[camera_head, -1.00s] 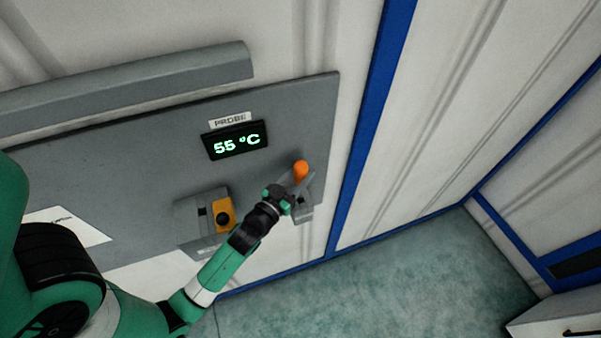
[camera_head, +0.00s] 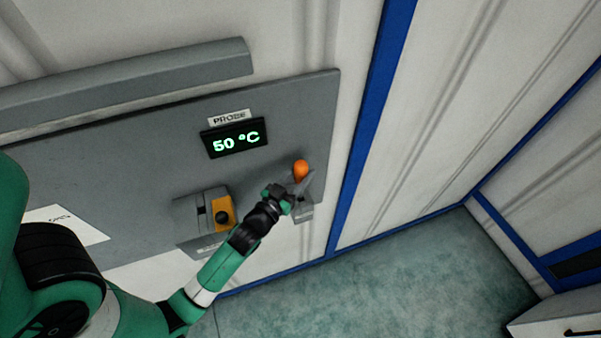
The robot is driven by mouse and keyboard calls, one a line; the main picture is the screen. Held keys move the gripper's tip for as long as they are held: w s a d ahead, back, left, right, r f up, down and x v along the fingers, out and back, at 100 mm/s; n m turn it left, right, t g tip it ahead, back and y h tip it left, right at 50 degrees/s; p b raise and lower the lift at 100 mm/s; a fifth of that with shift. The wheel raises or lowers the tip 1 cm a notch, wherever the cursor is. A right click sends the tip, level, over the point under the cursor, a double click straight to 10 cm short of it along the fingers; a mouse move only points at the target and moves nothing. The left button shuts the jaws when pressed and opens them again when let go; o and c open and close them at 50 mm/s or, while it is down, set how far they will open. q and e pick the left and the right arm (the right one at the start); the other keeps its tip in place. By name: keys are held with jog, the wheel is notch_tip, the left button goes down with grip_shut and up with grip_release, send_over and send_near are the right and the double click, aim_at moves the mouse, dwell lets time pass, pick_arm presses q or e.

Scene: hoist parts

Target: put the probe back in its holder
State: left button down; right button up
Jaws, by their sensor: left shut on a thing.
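The probe (camera_head: 301,169) shows as a rounded orange end near the right edge of the grey wall panel. My left gripper (camera_head: 298,187) is shut on it, with the fingers around its lower part. The grey holder (camera_head: 304,213) is fixed low on the panel's right side, just below and behind the gripper. The fingers hide the lower part of the probe and some of the holder, so I cannot tell whether the probe sits in it. My right gripper is not in view.
A dark display (camera_head: 235,139) reads 50 °C under a PROBE label (camera_head: 229,117). A grey box with a yellow face and black knob (camera_head: 222,216) sits left of the gripper. A grey ledge (camera_head: 130,88) juts out above.

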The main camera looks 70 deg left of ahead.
pick_arm(q)
jog(key=shift+f+b, duration=0.25)
jog(key=shift+b, duration=0.1)
dwell(0.6)
jog(key=shift+f+b, duration=0.25)
jog(key=shift+b, duration=0.05)
jog(key=shift+f, duration=0.1)
dwell(0.3)
jog(key=shift+f, duration=0.15)
jog(key=shift+b, duration=0.35)
jog(key=shift+f, duration=0.25)
jog(key=shift+f+b, duration=0.15)
jog(key=shift+b, duration=0.2)
dwell(0.3)
